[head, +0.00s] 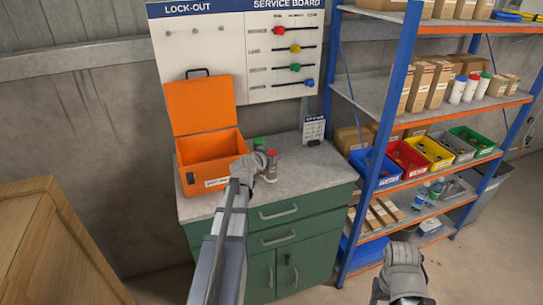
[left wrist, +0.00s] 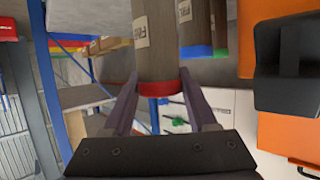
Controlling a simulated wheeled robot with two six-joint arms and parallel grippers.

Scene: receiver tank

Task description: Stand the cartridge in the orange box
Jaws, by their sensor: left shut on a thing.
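The orange box (head: 208,155) stands on the grey top of a green cabinet, its lid raised at the back. My left gripper (head: 256,160) is at the box's right front corner. It is shut on the red-capped cartridge (head: 271,168), a grey-brown cylinder that looks upright. In the left wrist view, the fingers (left wrist: 161,88) close around the cartridge's red end; its body (left wrist: 155,40) bears a white label. Whether its foot touches the counter I cannot tell. Part of the orange box (left wrist: 285,135) shows at right there. My right gripper (head: 402,272) is low at right; its jaws are unclear.
A green-capped cartridge (head: 259,142) stands close behind the held one; the left wrist view also shows a blue-ended one (left wrist: 195,35). A small sign (head: 314,128) stands at the counter's back right. The blue shelf rack (head: 385,110) is to the right, a wooden crate (head: 60,250) at left.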

